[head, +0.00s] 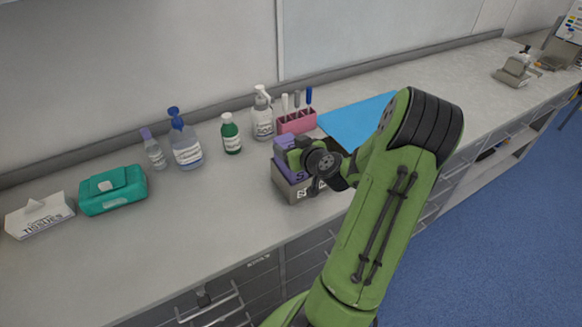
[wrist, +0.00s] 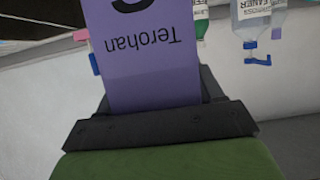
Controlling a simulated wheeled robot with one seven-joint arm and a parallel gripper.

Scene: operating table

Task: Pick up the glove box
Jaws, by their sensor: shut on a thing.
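A purple box (wrist: 145,58) with upside-down printed letters, which I take to be the glove box, fills the upper middle of the wrist view. My gripper (wrist: 160,118) is shut on it, with the dark jaw parts close around its near end. In the head view the purple box (head: 283,144) shows just left of my gripper (head: 300,158), and my wrist hides much of it. A grey and purple box (head: 290,189) with dark letters is directly below. I cannot tell whether the two touch.
A pink rack (head: 296,122) with pens, a soap pump bottle (head: 263,118) and a green bottle (head: 230,137) stand close behind. A blue sheet (head: 350,120) lies to the right. A teal wipes pack (head: 112,190) and tissues (head: 40,215) are left. The front left counter is clear.

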